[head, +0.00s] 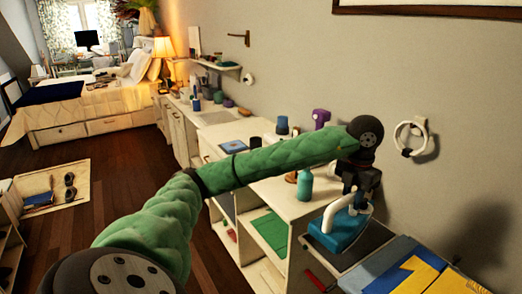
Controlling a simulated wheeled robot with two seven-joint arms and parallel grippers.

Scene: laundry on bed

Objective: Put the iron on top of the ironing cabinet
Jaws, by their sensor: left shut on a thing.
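The iron (337,238) has a blue body and a white handle. It is at the right in the head view, over the near end of the white counter and the left part of a dark grey top (372,243). This top may be the ironing cabinet; I cannot tell for certain. My left gripper (352,192) is black, points down and is shut on the iron's white handle. Whether the iron's base touches the surface or hangs just above it, I cannot tell. My right gripper is not in view.
A blue and yellow folded cloth (405,275) lies at the lower right. A teal bottle (305,185) stands on the white counter left of the iron, with a purple item (321,116) farther back. A white ring (410,138) hangs on the wall. Dark wooden floor (125,172) lies left.

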